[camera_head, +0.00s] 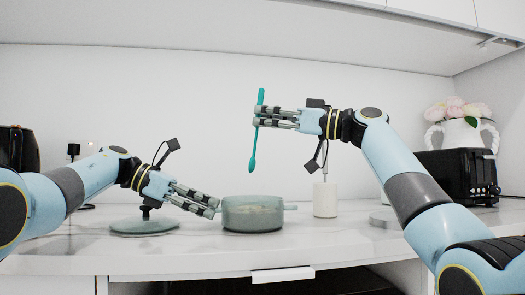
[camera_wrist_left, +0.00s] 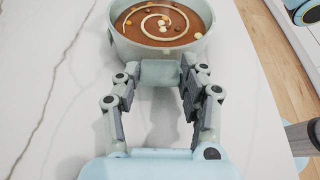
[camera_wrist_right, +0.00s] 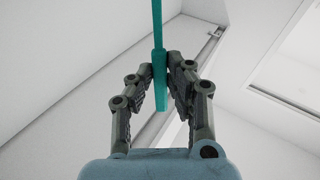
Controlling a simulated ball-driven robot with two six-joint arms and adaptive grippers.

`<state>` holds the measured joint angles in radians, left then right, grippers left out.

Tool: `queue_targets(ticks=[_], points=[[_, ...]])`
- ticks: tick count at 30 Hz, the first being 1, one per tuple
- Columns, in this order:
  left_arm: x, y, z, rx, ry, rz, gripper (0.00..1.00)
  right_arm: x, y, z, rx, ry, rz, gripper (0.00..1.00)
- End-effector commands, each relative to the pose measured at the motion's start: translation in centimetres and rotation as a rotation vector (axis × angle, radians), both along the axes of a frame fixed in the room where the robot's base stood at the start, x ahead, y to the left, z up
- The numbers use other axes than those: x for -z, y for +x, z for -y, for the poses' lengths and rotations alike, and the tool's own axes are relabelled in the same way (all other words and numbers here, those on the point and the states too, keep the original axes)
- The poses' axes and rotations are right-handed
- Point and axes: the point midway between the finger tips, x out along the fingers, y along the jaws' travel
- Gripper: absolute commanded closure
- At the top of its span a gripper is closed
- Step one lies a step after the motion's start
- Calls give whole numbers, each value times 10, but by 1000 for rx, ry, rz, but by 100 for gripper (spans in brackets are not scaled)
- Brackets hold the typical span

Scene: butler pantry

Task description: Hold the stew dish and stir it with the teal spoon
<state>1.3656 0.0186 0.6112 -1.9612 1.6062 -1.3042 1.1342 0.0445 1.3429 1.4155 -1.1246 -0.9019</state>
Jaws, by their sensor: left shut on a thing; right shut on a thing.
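The stew dish (camera_head: 252,215) is a grey-green round pot with side handles, upright on the marble counter. In the left wrist view the dish (camera_wrist_left: 121,48) holds brown stew with a cream swirl and several small bits. My left gripper (camera_head: 217,207) is shut on the dish's near handle (camera_wrist_left: 160,72), and its fingertips also show in the left wrist view (camera_wrist_left: 158,82). The teal spoon (camera_head: 252,160) hangs nearly upright, bowl down, above and apart from the dish. My right gripper (camera_head: 257,117) is shut on the spoon's handle, which also shows in the right wrist view (camera_wrist_right: 158,65).
A grey-green lid (camera_head: 145,228) lies on the counter to the left of the dish. A white cylindrical holder (camera_head: 325,200) stands to the right. A black toaster (camera_head: 462,176) and a white vase with pink flowers (camera_head: 465,128) are at the far right. A dark appliance (camera_head: 18,150) stands far left.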

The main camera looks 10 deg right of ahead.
Motion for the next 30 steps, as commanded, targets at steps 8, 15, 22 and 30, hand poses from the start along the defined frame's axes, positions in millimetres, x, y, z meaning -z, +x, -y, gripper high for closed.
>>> queue_targets(ticks=[8,15,22,30], points=[[0,0,0,1,0,0,100,0,0,0,0,0,0,100],[0,0,0,1,0,0,53,0,0,0,0,0,0,100],[0,0,0,1,0,0,31,0,0,0,0,0,0,100],[-1,0,-4,-1,0,0,31,0,0,0,0,0,0,100]])
